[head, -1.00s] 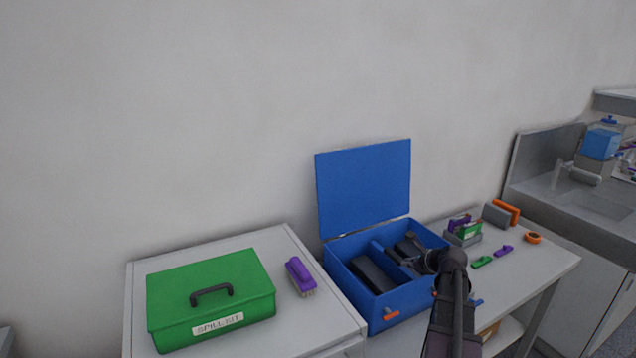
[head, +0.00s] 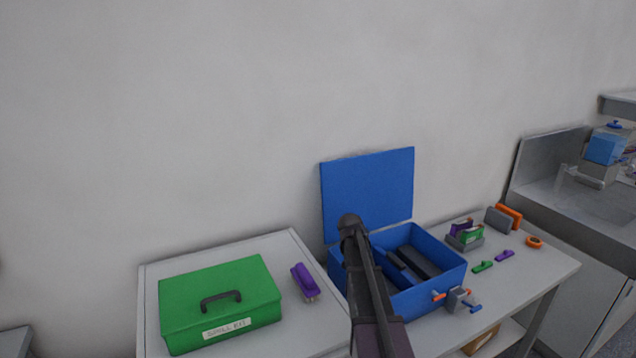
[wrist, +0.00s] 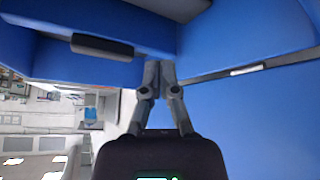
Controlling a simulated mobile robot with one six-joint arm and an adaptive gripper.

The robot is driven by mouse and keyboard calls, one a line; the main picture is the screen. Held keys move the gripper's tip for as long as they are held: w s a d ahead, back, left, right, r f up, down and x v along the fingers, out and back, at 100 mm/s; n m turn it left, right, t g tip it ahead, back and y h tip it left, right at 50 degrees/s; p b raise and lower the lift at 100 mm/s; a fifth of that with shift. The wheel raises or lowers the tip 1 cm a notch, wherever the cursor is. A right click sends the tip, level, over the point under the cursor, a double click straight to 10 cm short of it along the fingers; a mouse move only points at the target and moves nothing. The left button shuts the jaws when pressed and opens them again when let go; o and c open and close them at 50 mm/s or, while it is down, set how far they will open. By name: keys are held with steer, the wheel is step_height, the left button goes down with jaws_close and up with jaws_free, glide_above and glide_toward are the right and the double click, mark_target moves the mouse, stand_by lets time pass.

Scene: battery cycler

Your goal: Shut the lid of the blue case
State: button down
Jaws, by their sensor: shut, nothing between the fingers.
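The blue case (head: 432,288) stands open on the table, its lid (head: 370,185) upright on the hinge side by the wall. In the wrist view the lid (wrist: 265,120) fills the lower right and the case's inside (wrist: 220,30) the top. My gripper (wrist: 160,68) is shut and empty, its fingertips near the hinge line in that picture; I cannot tell whether they touch anything. In the head view my arm crosses the case's left part and hides the fingers and part of the lid's lower edge.
Dark items (head: 420,257) lie inside the case. A green spill kit box (head: 220,300) and a purple brush (head: 304,280) sit on the left cabinet. A grey clamp-like piece (head: 457,299) is at the case's front right. Small tools and a holder (head: 465,240) lie right.

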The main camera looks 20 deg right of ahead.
steer(key=w+a+r+n+h, duration=0.2)
steer(key=r+n, duration=0.1)
steer(key=w+a+r+n+h+p, duration=0.1)
steer(key=w+a+r+n+h, duration=0.1)
steer(key=w+a+r+n, duration=0.1)
steer(key=w+a+r+n+h+p, duration=0.1)
steer(key=w+a+r+n, duration=0.2)
steer(key=shift+a+t+h, duration=0.1)
steer(key=shift+t+h, duration=0.2)
steer(key=shift+h, duration=0.1)
steer(key=n+t+h+p, duration=0.2)
steer(key=n+t+h, duration=0.15)
steer(key=n, duration=0.45)
glide_toward(312, 182)
steer(key=shift+g+h, duration=0.35)
steer(key=shift+h, duration=0.1)
steer(key=x, duration=0.5)
steer(key=s+x, duration=0.1)
steer(key=x, duration=0.2)
steer(key=shift+d+r, duration=0.35)
steer(key=shift+d, duration=0.05)
steer(key=shift+s+d+r, duration=0.1)
steer(key=shift+s+r, duration=0.05)
steer(key=shift+s, duration=0.85)
steer(key=shift+s+d+r, duration=0.15)
steer(key=shift+s, duration=0.85)
steer(key=shift+s+a, duration=0.1)
steer(key=shift+a, duration=0.1)
